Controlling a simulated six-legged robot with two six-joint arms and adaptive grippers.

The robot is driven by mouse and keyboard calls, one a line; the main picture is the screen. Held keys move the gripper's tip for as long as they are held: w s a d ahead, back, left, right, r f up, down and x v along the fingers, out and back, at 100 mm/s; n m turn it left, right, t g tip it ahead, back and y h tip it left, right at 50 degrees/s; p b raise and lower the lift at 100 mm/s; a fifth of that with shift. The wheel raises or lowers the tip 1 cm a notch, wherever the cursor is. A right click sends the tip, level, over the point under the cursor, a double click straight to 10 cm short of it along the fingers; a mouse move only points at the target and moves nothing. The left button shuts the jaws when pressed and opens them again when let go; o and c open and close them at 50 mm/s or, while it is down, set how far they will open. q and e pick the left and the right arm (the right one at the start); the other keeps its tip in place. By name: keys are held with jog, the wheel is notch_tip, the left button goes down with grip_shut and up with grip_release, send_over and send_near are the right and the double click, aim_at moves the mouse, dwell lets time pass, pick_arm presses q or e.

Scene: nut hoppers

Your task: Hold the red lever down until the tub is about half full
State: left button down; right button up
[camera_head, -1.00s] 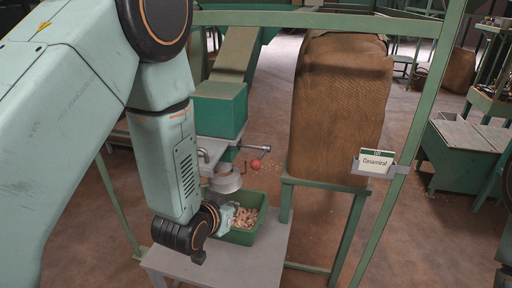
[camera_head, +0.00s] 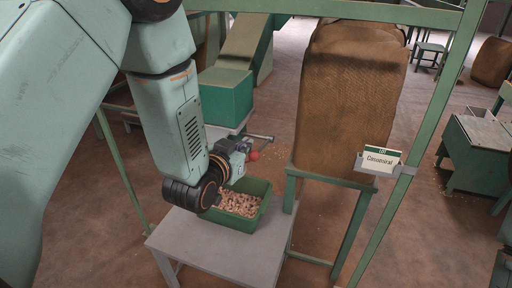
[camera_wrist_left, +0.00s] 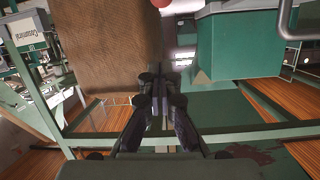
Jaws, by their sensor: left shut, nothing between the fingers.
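The red ball knob (camera_head: 254,155) of the lever shows beside the metal outlet below the green hopper (camera_head: 226,97). It also shows at the top edge of the left wrist view (camera_wrist_left: 162,3). My left gripper (camera_head: 242,148) is shut and empty, close to the left of the knob; I cannot tell whether they touch. The gripper hides most of the outlet and lever arm. In the wrist view its fingers (camera_wrist_left: 159,108) are together, with the knob beyond them. The green tub (camera_head: 265,207) stands below, with tan nuts (camera_head: 238,203) over its bottom and bare wall above them.
The tub stands on a grey table (camera_head: 215,248). A metal rod (camera_head: 262,137) sticks out above the knob. A tall burlap sack (camera_head: 345,100) stands to the right, behind a green frame post (camera_head: 420,130) with a label card (camera_head: 381,160).

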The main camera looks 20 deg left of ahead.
pick_arm(q)
send_over(255, 153)
jog(key=w, duration=0.2)
notch_tip(255, 153, down, 3)
jog(key=shift+s+f, duration=0.3)
jog(key=shift+f, duration=0.25)
jog(key=shift+s+f, duration=0.25)
jog(key=shift+f, duration=0.3)
jog(key=shift+s+f, duration=0.35)
jog(key=shift+s, duration=0.15)
jog(key=shift+s+a+f, duration=0.1)
jog(key=shift+a, duration=0.05)
pick_arm(e)
jog(key=shift+a+r, duration=0.15)
jog(key=shift+a, duration=0.2)
pick_arm(q)
jog(key=shift+w+f, duration=0.1)
jog(key=shift+w, duration=0.1)
pick_arm(e)
jog(key=shift+d, duration=0.1)
